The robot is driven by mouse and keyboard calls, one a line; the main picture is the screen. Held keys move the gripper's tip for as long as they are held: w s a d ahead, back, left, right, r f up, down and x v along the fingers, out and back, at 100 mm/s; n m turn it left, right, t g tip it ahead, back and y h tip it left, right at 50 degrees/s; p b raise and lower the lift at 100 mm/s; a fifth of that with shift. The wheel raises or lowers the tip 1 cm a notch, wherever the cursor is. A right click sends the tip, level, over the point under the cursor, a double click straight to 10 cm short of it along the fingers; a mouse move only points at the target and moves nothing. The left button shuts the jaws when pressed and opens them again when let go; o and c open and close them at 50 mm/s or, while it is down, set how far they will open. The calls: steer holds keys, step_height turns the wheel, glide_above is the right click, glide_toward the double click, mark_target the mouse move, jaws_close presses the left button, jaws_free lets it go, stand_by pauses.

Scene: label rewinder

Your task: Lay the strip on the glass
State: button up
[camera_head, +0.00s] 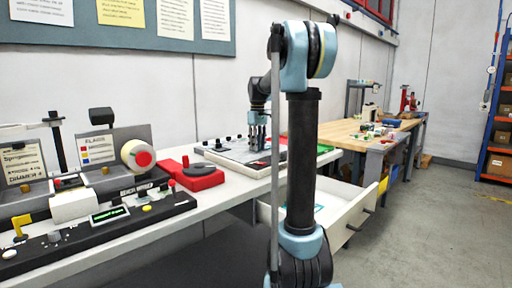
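My gripper (258,147) points down over the right part of a flat grey panel with a dark frame (228,160) on the white bench. My fingers look close together, but they are too small to tell whether they are shut or hold anything. I cannot pick out the strip. No surface can be told for sure as the glass. The pale top of the panel is partly hidden behind my arm.
An open white drawer (357,213) juts out below the bench. A red device with a dark knob (196,178) stands left of the panel. A label machine with a white roll (138,155) is further left. A wooden workbench (345,134) stands behind at right; grey floor lies clear there.

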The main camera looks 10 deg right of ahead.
step_height(320, 180, up, 12)
stand_by(0.6)
steer(key=shift+s, duration=0.1)
